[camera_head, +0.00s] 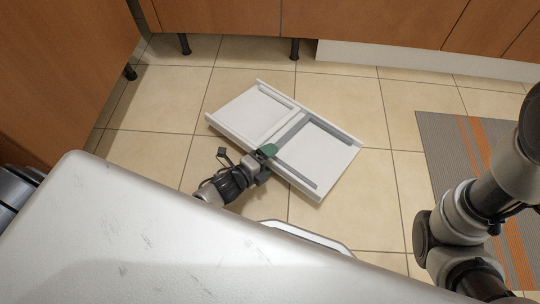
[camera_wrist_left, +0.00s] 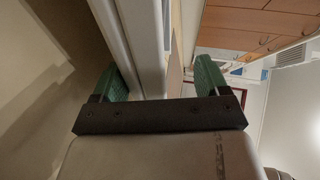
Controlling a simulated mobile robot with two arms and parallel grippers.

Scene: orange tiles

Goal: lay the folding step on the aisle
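The folding step (camera_head: 322,158) is a white, two-section panel with raised rims and a grey bar across its middle. It is opened out flat over the orange-beige tiles, slanted in the head view. My left gripper (camera_head: 266,152), with green fingers, is at the step's near long edge, close to the middle bar. In the left wrist view the step's white edge (camera_wrist_left: 142,45) runs between the spread fingers of the left gripper (camera_wrist_left: 160,80), with a gap visible beside the right-hand finger. My right arm shows at the right, but its gripper is out of view.
Wooden cabinets (camera_head: 370,18) on dark legs line the back, with another wooden front (camera_head: 65,70) at the left. A grey and orange striped mat (camera_head: 450,140) lies at the right. Tiles between the step and the mat are bare.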

